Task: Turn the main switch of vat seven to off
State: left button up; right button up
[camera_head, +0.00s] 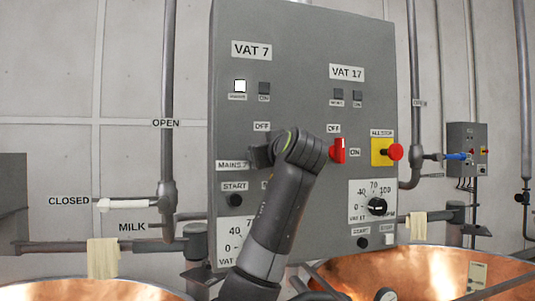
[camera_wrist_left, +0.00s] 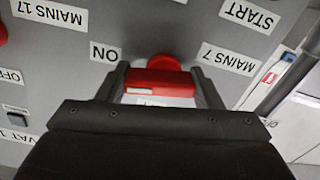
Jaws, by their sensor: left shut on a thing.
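The grey control panel (camera_head: 300,60) carries a VAT 7 column on the left and a VAT 17 column on the right. The vat seven main switch has a red handle (camera_wrist_left: 160,80), seen in the wrist view between the MAINS 7 and ON labels. My left gripper (camera_wrist_left: 160,92) is shut on this handle, with one finger at each end. The handle lies across the wrist picture, roughly along the line between the two labels. In the head view my left gripper (camera_head: 262,155) and arm hide the switch; the OFF label (camera_head: 262,126) shows just above.
A white lamp (camera_head: 240,86) is lit under VAT 7; the lamp beside it is dark. The red vat 17 switch (camera_head: 337,150) and a red all-stop button (camera_head: 396,152) are to the right. A START button (camera_head: 235,200) is below left. Copper vats (camera_head: 440,265) stand below.

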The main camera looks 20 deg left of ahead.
pick_arm(q)
jog(key=n, duration=0.4)
jog(key=shift+r, duration=0.1)
jog(key=n, duration=0.8)
jog(key=shift+a+n, duration=0.1)
jog(key=shift+n, duration=1.7)
jog(key=o, duration=1)
jog(key=shift+s, duration=0.1)
jog(key=shift+s, duration=0.1)
